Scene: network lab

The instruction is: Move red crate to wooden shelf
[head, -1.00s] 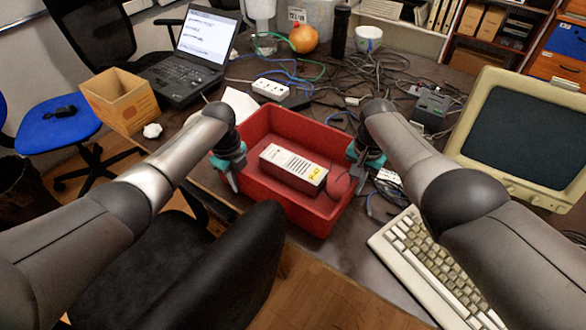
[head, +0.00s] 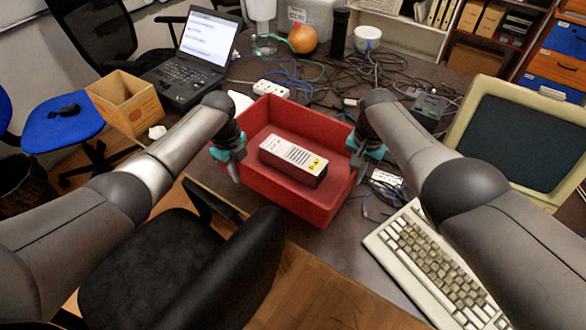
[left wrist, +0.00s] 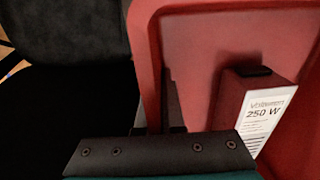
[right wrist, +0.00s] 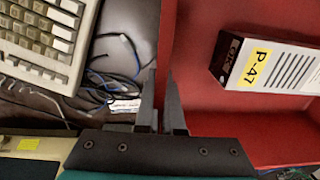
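The red crate (head: 308,207) is over the near part of the dark desk, between my arms. A white and dark box with a yellow P-47 label (head: 293,160) lies inside it. My left gripper (head: 233,172) is shut on the crate's left wall, which shows between its fingers in the left wrist view (left wrist: 158,115). My right gripper (head: 357,168) is shut on the right wall, also seen in the right wrist view (right wrist: 163,115). Whether the crate's underside touches the desk is hidden. A wooden shelf unit (head: 462,42) with boxes stands at the back right.
A beige keyboard (head: 440,262) and an old monitor (head: 520,140) are right of the crate. Tangled cables, a power strip (head: 271,90) and a laptop (head: 195,65) lie behind. A black chair (head: 190,265) stands close in front, and a cardboard box (head: 125,102) is left.

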